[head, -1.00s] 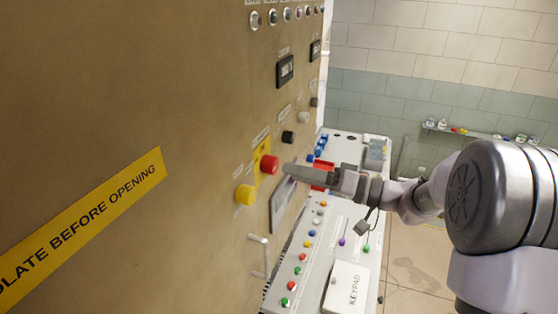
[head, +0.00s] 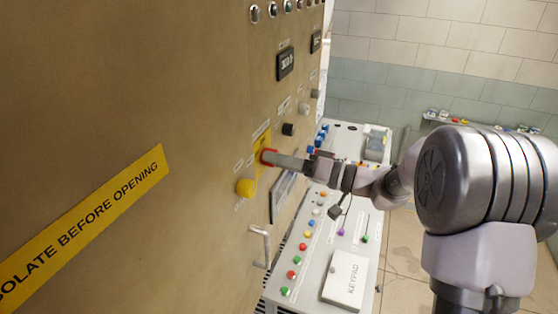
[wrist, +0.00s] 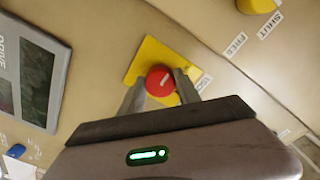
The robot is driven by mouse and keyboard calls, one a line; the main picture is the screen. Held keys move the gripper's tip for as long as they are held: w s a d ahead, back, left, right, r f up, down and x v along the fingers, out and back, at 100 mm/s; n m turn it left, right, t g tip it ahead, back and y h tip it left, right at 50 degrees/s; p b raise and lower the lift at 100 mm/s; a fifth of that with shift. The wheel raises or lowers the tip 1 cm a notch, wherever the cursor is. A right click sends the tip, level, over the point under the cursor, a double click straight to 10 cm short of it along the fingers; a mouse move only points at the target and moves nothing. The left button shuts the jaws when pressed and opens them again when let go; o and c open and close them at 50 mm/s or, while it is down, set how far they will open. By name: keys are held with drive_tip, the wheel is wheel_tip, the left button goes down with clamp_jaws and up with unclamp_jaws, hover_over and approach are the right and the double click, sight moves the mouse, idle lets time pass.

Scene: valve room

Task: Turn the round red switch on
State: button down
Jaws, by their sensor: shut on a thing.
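The round red switch (wrist: 160,81) sits on a yellow square plate (wrist: 148,58) on the tan panel. In the wrist view its face carries a short white line, tilted up to the right. My gripper (wrist: 161,88) has one finger on each side of the switch and is shut on it. In the head view my gripper (head: 277,159) reaches in from the right, and only a red rim of the switch (head: 265,154) shows around the fingertips. The fingers hide the rest of it there.
A yellow knob (head: 246,187) is just below left of the switch, and a black knob (head: 289,129) is above right. A metal handle (head: 262,245) sticks out below.

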drive_tip(key=shift+r+m+g+b, duration=0.15)
drive_tip(key=shift+m+b, duration=1)
drive_tip(key=shift+m, duration=3.2)
drive_tip(key=shift+r+m+g+b, duration=0.2)
drive_tip(key=shift+m+b, duration=0.95)
drive_tip(key=shift+m, duration=3.2)
drive_tip(key=shift+f, duration=0.15)
drive_tip(key=c, duration=0.9)
unclamp_jaws()
drive_tip(key=shift+o, duration=0.2)
